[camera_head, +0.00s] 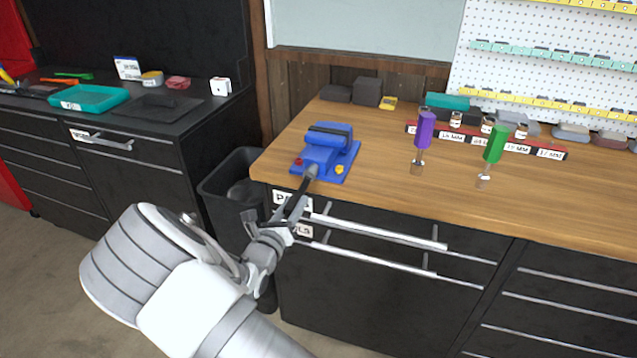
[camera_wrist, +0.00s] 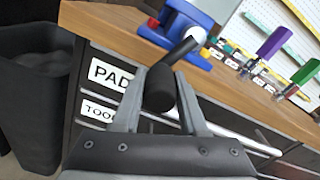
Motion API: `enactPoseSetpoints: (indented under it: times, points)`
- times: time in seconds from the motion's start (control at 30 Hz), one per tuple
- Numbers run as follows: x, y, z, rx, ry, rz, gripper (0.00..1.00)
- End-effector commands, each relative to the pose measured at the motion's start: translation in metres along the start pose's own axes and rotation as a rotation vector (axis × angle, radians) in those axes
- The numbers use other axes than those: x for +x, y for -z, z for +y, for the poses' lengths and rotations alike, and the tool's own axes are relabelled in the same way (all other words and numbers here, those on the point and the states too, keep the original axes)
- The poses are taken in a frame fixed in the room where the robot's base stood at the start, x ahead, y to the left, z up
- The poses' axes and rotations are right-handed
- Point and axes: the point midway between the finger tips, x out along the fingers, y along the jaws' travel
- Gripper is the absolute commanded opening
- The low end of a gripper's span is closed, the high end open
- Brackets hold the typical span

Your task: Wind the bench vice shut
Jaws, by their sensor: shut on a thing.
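The blue bench vice (camera_head: 327,152) stands on the left end of the wooden workbench. Its base also shows at the top of the wrist view (camera_wrist: 188,28). A dark handle (camera_wrist: 160,88) sticks out from the vice over the bench's front edge. My gripper (camera_head: 303,188) is at the front of the vice. In the wrist view my gripper (camera_wrist: 162,92) has its two fingers on either side of the handle's rounded knob, shut on it. From the head view the vice jaws' gap cannot be made out clearly.
The wooden bench top (camera_head: 390,195) is clear right of the vice, up to a purple-handled tool (camera_head: 425,130) and a green-handled tool (camera_head: 495,144). Drawers with long bar handles (camera_head: 370,230) lie below. A black bin (camera_head: 230,185) stands left of the bench.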

Motion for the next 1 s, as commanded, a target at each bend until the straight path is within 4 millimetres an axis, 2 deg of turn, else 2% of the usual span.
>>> enactPoseSetpoints:
  times: [0.03, 0.13, 0.53, 0.8, 1.0]
  points:
    - [0.001, -0.015, 0.002, 0.007, 0.003, -0.009, 0.00]
    - [0.002, -0.024, 0.009, 0.006, 0.005, -0.009, 0.00]
    - [0.002, -0.028, 0.013, 0.003, 0.008, -0.006, 0.00]
    - [0.002, -0.061, 0.010, 0.004, 0.009, -0.005, 0.00]
    - [0.002, -0.060, 0.012, 0.001, 0.011, -0.003, 0.00]
